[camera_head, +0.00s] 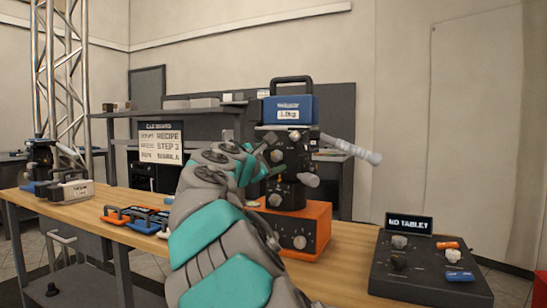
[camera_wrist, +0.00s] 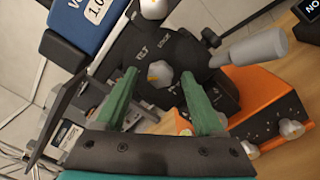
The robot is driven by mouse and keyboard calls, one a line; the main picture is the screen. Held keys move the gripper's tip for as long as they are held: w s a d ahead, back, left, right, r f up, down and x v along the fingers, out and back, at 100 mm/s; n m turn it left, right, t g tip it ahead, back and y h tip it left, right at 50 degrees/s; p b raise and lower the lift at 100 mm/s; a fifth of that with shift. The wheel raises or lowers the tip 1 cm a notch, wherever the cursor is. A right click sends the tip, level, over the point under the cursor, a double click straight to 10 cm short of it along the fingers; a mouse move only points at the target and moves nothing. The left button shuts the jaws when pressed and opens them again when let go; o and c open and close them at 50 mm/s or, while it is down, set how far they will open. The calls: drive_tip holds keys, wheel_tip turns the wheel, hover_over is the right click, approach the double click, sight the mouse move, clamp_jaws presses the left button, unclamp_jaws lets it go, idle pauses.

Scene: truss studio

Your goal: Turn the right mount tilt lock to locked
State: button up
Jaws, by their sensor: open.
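The right mount (camera_head: 296,153) is a black head on an orange base (camera_head: 318,215), with a blue weight (camera_head: 290,108) on top. In the wrist view a pale tilt lock knob (camera_wrist: 160,74) sits on the black face beside a "TILT" label, with another label to its right. My gripper (camera_wrist: 159,78) is open, its two green fingers on either side of that knob in the picture. I cannot tell whether they touch it. In the head view my gripper (camera_head: 262,162) is at the mount's left side, with my arm partly covering the mount and base.
A grey pan handle (camera_head: 350,152) sticks out right of the mount. A console (camera_head: 425,270) with a "NO TABLET" display stands at the right. Blue and orange plates (camera_head: 137,218) lie left of my arm. Another mount (camera_head: 43,155) and a pale weight (camera_head: 70,189) are at the far left.

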drive_tip(key=shift+w+d, duration=0.15)
drive_tip(key=shift+w, duration=0.05)
drive_tip(key=shift+c, duration=0.2)
clamp_jaws()
idle(0.4)
